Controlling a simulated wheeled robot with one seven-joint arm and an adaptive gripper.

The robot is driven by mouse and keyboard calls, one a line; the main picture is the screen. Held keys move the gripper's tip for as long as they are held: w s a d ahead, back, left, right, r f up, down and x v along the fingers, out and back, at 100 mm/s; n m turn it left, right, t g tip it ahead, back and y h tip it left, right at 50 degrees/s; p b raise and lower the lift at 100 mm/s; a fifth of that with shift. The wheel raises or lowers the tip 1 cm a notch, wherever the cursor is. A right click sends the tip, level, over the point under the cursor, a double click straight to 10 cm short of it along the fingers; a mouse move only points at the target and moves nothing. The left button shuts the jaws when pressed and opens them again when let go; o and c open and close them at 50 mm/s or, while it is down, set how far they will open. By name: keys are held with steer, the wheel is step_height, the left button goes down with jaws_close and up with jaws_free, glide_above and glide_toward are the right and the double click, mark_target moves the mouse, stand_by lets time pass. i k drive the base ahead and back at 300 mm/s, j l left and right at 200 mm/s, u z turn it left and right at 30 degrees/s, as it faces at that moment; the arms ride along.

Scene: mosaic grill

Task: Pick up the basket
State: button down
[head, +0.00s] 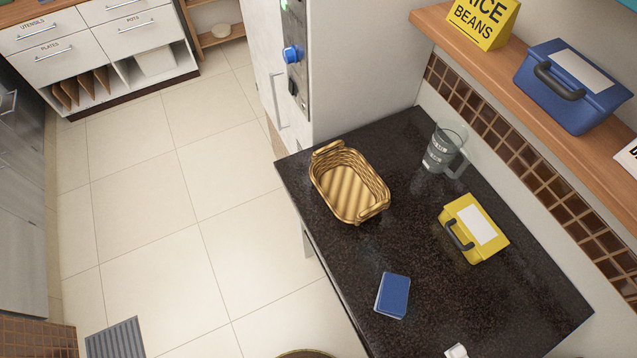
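The basket (349,186) is a golden-brown woven one with a handle at each end. It stands upright and looks empty on the dark speckled countertop (340,258), near the counter's left edge at the far end. My gripper is not in view, so I cannot see whether it is open or holds anything.
Right of the basket stand a clear measuring jug (442,146) and a yellow case (473,228). A blue block (392,295) lies nearer. A wooden shelf (545,110) with a blue case (572,85) overhangs the right side. Tiled floor (150,250) is open on the left.

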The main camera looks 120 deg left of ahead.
mark_target(353, 191)
steer(key=u, duration=3.5)
